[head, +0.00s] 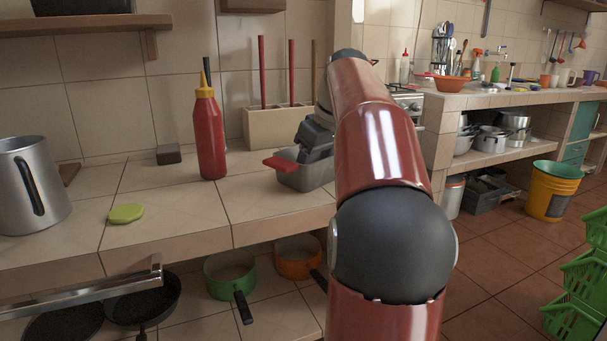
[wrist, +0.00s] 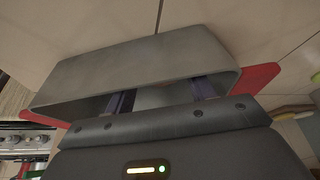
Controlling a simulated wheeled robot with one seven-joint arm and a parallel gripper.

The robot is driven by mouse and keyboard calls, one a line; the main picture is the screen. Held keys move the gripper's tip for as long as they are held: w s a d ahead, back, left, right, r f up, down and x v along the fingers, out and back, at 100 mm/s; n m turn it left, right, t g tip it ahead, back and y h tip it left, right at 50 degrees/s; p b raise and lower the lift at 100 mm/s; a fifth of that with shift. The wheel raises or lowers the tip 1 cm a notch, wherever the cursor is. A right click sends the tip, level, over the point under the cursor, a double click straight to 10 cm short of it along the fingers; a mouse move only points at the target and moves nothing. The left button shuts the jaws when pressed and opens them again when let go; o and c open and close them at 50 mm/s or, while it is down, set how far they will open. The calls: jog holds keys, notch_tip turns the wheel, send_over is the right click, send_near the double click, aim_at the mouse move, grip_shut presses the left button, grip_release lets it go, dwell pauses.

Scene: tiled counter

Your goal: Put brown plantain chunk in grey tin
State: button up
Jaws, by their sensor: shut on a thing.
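The grey tin (head: 300,178), a deep pan with red handles, stands near the counter's front edge in the head view. In the wrist view the tin (wrist: 140,62) lies right in front of my gripper (wrist: 162,96), with a red handle at each end. Both dark fingers reach past the rim into the tin, set apart from each other. My gripper (head: 312,152) points down over the tin in the head view. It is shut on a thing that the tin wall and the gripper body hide. I cannot make out a brown plantain chunk in either view.
A red bottle (head: 210,135) stands left of the tin. A pale holder (head: 270,128) with upright sticks stands behind it. A small dark brown block (head: 168,154), a green-yellow piece (head: 126,213) and a metal mug (head: 30,185) are further left. The counter between them is clear.

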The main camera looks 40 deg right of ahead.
jog(key=shift+f, duration=0.2)
jog(key=o, duration=1)
jog(key=p+v, duration=0.2)
jog(key=v, duration=1)
jog(key=shift+d+r, duration=0.1)
jog(key=shift+r, duration=0.05)
